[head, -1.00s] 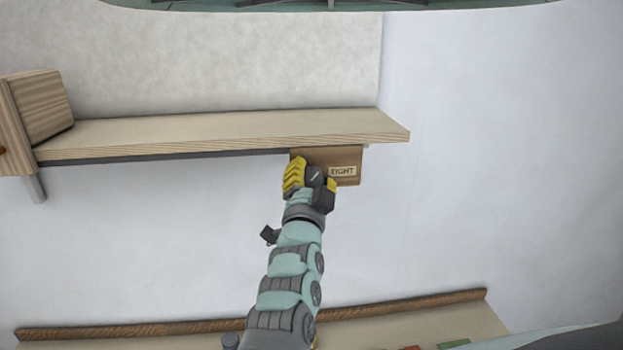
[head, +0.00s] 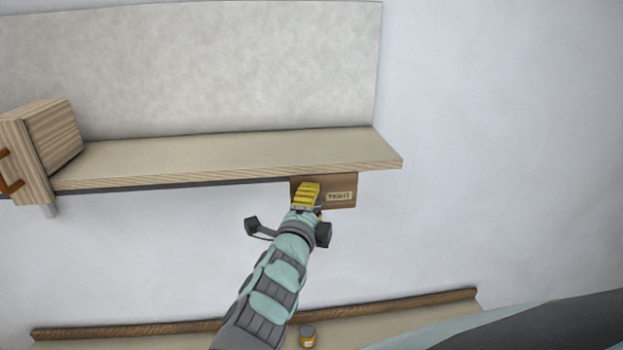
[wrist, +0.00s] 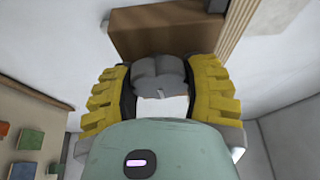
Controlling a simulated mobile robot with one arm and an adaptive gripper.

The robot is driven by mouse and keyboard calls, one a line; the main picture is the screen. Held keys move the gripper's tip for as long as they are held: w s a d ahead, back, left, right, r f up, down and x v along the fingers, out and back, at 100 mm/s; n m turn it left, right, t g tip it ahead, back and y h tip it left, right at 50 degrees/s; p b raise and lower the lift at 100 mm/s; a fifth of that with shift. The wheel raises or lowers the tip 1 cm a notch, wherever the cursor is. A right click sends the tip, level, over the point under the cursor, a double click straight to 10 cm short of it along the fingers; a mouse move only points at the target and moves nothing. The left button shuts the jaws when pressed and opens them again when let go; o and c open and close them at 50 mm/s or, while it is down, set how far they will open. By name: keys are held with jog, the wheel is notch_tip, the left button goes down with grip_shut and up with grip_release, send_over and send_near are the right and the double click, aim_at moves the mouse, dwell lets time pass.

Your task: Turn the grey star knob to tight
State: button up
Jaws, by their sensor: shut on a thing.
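The grey star knob (wrist: 160,76) sits on a brown wooden block in the wrist view. It has rounded lobes and a small white mark on its face. My gripper (wrist: 162,95) has its yellow ridged fingers on either side of the knob, shut on it. In the head view my gripper (head: 308,192) is at the wooden block (head: 346,184) under the shelf's front edge and hides the knob. A label (head: 339,197) on the block, to the right of my gripper, is hard to read now; earlier it read TIGHT.
The shelf (head: 230,160) runs just above my gripper. A wooden box (head: 50,145) with an orange handle stands at its left end. A lower ledge (head: 365,328) holds a small yellow jar (head: 307,336). The wall right of the block is bare.

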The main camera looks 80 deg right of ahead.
jog(key=shift+w+m, duration=0.15)
jog(key=shift+m, duration=0.25)
jog(key=o, duration=0.8)
jog(key=shift+w, duration=0.1)
jog(key=shift+o, duration=0.2)
jog(key=shift+a, duration=0.2)
jog(key=a, duration=1.1)
jog(key=shift+a, duration=0.4)
